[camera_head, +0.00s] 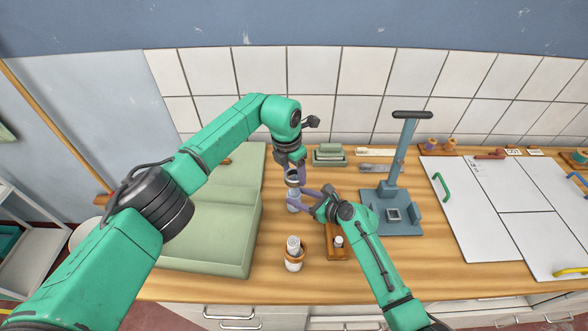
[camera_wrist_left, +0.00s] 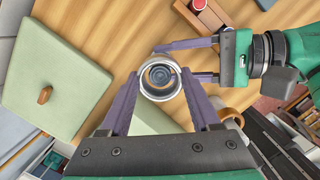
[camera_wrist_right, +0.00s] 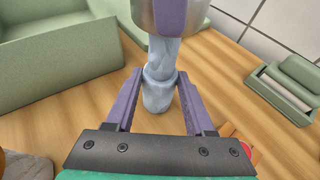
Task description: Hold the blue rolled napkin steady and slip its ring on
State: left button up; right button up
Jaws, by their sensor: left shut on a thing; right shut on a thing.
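The pale blue rolled napkin (camera_head: 293,203) stands upright on the wooden table; the right wrist view shows its lower part (camera_wrist_right: 157,98). My right gripper (camera_wrist_right: 160,76) is shut on it from both sides at about mid-height. My left gripper (camera_head: 292,174) is above, shut on a silver ring (camera_wrist_right: 185,18). In the left wrist view the ring (camera_wrist_left: 146,88) appears around the napkin's coiled top end (camera_wrist_left: 161,75). In the right wrist view the napkin's upper part goes up into the ring, its top hidden there. How deep it sits inside cannot be told.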

aim_at(294, 178)
pick_arm(q)
jog(key=shift+f, duration=0.15)
dwell(0.3)
jog(key=shift+f, duration=1.35)
jog(key=o, duration=1.4)
jog(key=shift+r, duration=5.65)
